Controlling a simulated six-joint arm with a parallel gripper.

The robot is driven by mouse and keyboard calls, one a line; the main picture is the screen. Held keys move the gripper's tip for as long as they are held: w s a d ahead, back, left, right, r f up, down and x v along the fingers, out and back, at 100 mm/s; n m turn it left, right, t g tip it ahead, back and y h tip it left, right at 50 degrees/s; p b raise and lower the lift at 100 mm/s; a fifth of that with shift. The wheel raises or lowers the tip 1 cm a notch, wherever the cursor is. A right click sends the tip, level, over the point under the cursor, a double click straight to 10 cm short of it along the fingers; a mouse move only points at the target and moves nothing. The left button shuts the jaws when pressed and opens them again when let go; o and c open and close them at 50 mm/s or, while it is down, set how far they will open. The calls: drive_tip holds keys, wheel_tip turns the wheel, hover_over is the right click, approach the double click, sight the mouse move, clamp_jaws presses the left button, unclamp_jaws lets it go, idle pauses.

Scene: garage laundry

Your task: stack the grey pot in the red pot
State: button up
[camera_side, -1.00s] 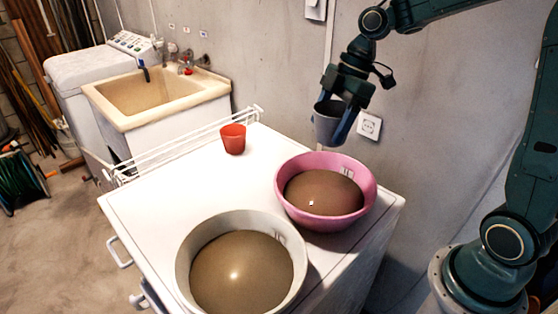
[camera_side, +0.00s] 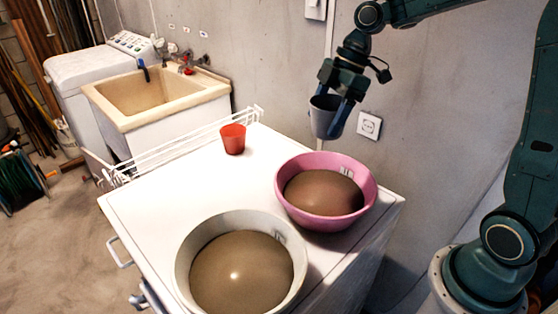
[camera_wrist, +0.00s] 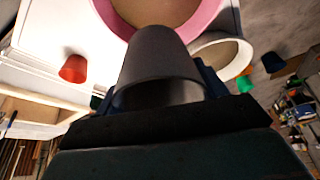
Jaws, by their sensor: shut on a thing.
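The grey pot (camera_side: 322,117) is held in the air in my gripper (camera_side: 338,112), above and behind the pink basin. It looks roughly upright, with a slight tilt. In the wrist view the grey pot (camera_wrist: 158,68) fills the middle between the blue fingers, which are shut on it. The red pot (camera_side: 233,139) stands upright on the white top near its back edge, well to the left of my gripper and lower. It also shows in the wrist view (camera_wrist: 73,69) at the left. Its inside is mostly hidden in the wrist view.
A pink basin (camera_side: 368,188) and a whitish basin (camera_side: 183,262), both with brown contents, stand on the white top (camera_side: 160,205). A white wire rack (camera_side: 190,144) runs along its left back edge. The wall with a socket (camera_side: 369,125) is behind my gripper. Space around the red pot is clear.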

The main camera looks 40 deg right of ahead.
drive_tip(key=w+d+m+t+h, duration=0.1)
drive_tip(key=w+d+m, duration=0.15)
drive_tip(key=w, duration=0.75)
drive_tip(key=w+d+m+t, duration=0.1)
drive_tip(key=w+d+m, duration=0.15)
drive_tip(key=w, duration=0.85)
drive_tip(key=m+h, duration=0.3)
drive_tip(key=m, duration=0.4)
hover_over(234, 140)
drive_tip(key=w+d, duration=0.3)
wheel_tip(234, 140, down, 5)
drive_tip(key=shift+w+a+f+m+t, duration=0.35)
drive_tip(key=shift+w+f+m+t, duration=0.05)
drive_tip(key=shift+m, duration=0.2)
drive_tip(key=shift+f, duration=0.15)
drive_tip(key=shift+f, duration=2.1)
drive_tip(key=shift+f, duration=1.8)
drive_tip(key=shift+f, duration=0.6)
